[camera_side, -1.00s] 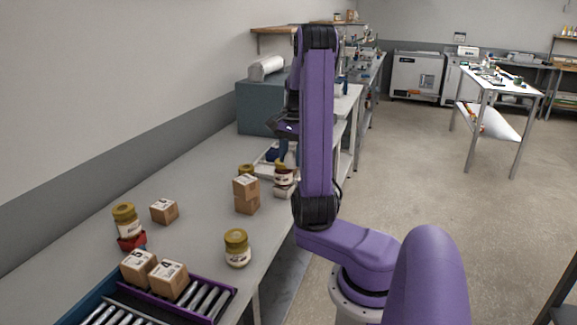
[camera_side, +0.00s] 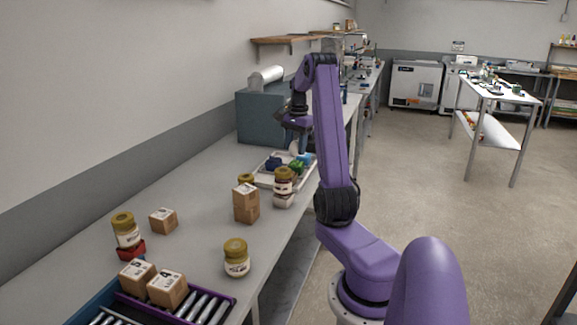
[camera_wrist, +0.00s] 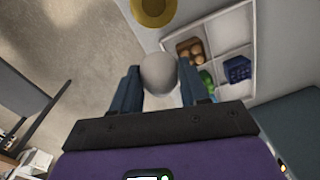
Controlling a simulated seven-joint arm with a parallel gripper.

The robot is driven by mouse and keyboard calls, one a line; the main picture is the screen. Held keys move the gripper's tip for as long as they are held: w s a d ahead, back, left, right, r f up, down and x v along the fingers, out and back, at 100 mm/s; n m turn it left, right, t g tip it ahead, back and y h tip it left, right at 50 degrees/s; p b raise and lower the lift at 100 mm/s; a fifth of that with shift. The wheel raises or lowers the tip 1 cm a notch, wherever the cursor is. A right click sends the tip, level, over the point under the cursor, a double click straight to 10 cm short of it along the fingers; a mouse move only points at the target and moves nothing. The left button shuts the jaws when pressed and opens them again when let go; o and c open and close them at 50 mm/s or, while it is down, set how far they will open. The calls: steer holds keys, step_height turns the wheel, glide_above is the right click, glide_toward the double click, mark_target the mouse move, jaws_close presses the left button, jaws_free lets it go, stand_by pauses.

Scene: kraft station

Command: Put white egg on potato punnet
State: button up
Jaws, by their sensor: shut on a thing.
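My gripper (camera_wrist: 160,88) is shut on the white egg (camera_wrist: 159,73), which sits between the two fingers in the wrist view. In the side view my gripper (camera_side: 298,143) hangs over the far part of the bench, above the white divided tray. A small brown punnet with round brown lumps, apparently the potato punnet (camera_wrist: 190,49), lies in a compartment of that tray (camera_wrist: 222,26), up and right of the egg in the wrist view. The punnet is not clear in the side view.
A blue punnet (camera_wrist: 238,69) and a green item (camera_wrist: 206,77) are also in the tray. A stacked yellow-lidded jar (camera_side: 284,181) stands at the tray's near side, close to boxes (camera_side: 246,204). A dark blue-grey case (camera_side: 258,117) stands behind the tray.

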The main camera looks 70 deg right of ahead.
mark_target(292, 145)
steer(key=d, duration=0.1)
steer(key=w+d+f, duration=0.2)
steer(key=shift+w+d, duration=0.25)
steer(key=shift+d, duration=0.1)
steer(key=d+f, duration=0.1)
steer(key=w+d+f, duration=0.1)
steer(key=f, duration=0.1)
steer(key=w+d+f, duration=0.1)
steer(key=shift+f, duration=0.2)
steer(key=shift+w+d+f, duration=0.35)
steer(key=shift+d+f, duration=0.2)
steer(key=shift+f, duration=1.75)
steer(key=o, duration=0.8)
steer(key=shift+f, duration=0.15)
